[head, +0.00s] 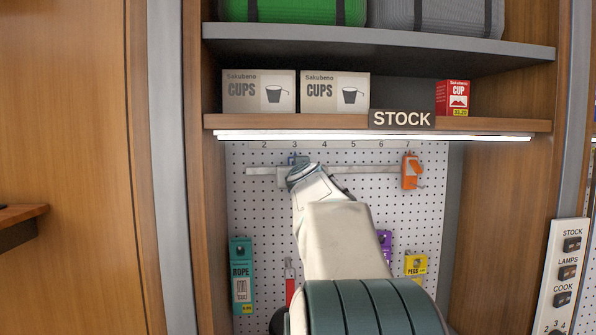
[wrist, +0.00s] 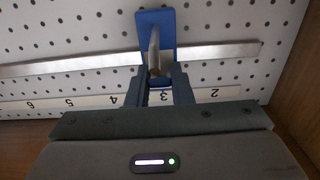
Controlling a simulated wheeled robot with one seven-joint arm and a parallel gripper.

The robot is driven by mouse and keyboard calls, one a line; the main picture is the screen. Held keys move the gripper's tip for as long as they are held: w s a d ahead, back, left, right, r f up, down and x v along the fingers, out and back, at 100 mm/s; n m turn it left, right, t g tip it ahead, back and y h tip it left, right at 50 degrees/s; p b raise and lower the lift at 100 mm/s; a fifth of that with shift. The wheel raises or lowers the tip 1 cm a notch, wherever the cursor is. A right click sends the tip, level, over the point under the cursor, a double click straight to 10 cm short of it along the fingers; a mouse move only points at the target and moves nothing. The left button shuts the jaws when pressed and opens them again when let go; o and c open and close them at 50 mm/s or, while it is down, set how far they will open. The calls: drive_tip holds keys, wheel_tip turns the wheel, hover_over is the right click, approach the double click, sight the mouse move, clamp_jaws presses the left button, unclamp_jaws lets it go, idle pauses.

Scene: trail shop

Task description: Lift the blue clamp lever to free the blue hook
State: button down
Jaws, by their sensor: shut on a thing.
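The blue hook (wrist: 155,18) sits on the metal rail, near the number 3 on the strip in the wrist view. A blue bit of it (head: 293,160) shows above my wrist in the head view. A grey metal prong (wrist: 154,45) stands out from its blue plate. My gripper (wrist: 158,72) is at the hook's lower end in the wrist view, fingers close together on what looks like the blue clamp lever. The fingers hide most of the lever, so its angle cannot be told. In the head view my arm covers the fingers.
The rail (head: 375,167) runs across a white pegboard (head: 340,155). An orange clamp (head: 411,172) hangs at number 7. Rope (head: 241,275), pegs (head: 416,265) and other goods hang lower. A lit shelf (head: 480,125) with boxes juts out just above the rail.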

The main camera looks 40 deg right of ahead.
drive_tip(key=r+p, duration=0.1)
drive_tip(key=p, duration=0.2)
drive_tip(key=shift+y, duration=0.3)
drive_tip(key=shift+a+p, duration=0.1)
drive_tip(key=shift+p, duration=0.6)
drive_tip(key=shift+s+f+g+p, duration=0.15)
drive_tip(key=shift+g+p, duration=0.25)
drive_tip(key=shift+p, duration=0.45)
drive_tip(key=shift+f, duration=0.15)
drive_tip(key=c, duration=1.3)
unclamp_jaws()
drive_tip(key=shift+s+a+b, duration=0.15)
drive_tip(key=shift+s+b, duration=0.2)
drive_tip(key=b+v, duration=0.2)
drive_tip(key=v, duration=0.4)
drive_tip(key=b+v, duration=0.2)
drive_tip(key=v, duration=0.5)
drive_tip(key=shift+r, duration=0.2)
